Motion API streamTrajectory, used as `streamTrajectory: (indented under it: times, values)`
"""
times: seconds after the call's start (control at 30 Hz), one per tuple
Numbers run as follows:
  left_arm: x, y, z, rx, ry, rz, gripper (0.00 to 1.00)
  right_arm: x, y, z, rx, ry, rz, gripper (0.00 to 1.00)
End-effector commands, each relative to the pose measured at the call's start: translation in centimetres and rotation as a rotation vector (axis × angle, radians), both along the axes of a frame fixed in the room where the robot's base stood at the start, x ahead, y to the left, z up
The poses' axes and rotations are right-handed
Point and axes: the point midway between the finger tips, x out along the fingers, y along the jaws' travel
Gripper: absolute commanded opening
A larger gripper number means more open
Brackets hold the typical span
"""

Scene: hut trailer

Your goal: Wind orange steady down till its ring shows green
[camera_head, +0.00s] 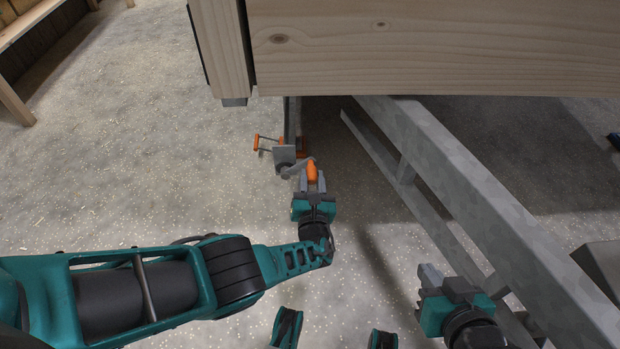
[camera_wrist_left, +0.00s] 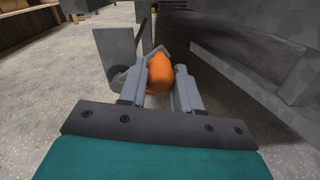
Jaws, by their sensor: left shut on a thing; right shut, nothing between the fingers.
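The steady (camera_head: 290,118) is a grey post under the trailer's front corner, with orange parts at its lower end. A grey crank (camera_head: 295,168) sticks out from it toward me and ends in an orange handle (camera_head: 311,171). My left gripper (camera_head: 312,182) is shut on this handle; in the left wrist view the orange handle (camera_wrist_left: 159,70) sits between the two grey fingers. A grey plate (camera_wrist_left: 118,52) stands just left of the fingers there. I cannot make out a ring or a green mark. My right gripper (camera_head: 430,277) is shut and empty, low at the right.
The wooden trailer body (camera_head: 430,45) overhangs the steady. A grey steel drawbar beam (camera_head: 470,195) runs from under it to the lower right, between the steady and the right side. A wooden bench (camera_head: 20,30) stands at the far left. The speckled floor left of the steady is clear.

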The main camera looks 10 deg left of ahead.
Motion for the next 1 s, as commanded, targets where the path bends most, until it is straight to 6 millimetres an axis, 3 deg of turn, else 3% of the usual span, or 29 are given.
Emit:
streamTrajectory:
  times: [0.4,0.43,0.5,0.7,1.0]
  values:
    - [-0.03,-0.08,0.19,0.003,-0.008,-0.001,0.0,-0.01,-0.01,0.0,0.0,0.0,0.0,0.0]
    - [-0.02,-0.08,0.2,0.004,-0.009,-0.001,0.34,-0.01,-0.01,0.0,0.0,0.0,0.0,0.0]
    - [0.0,-0.05,0.21,0.004,-0.01,0.0,0.41,-0.01,-0.01,0.0,0.0,0.0,0.0,0.0]
    - [0.04,0.02,0.21,0.004,-0.009,0.001,0.58,-0.02,-0.01,-0.01,0.0,0.0,0.0,0.0]
    - [0.09,0.14,0.19,0.003,-0.008,0.001,0.58,-0.02,-0.01,-0.01,0.0,0.001,0.0,0.0]
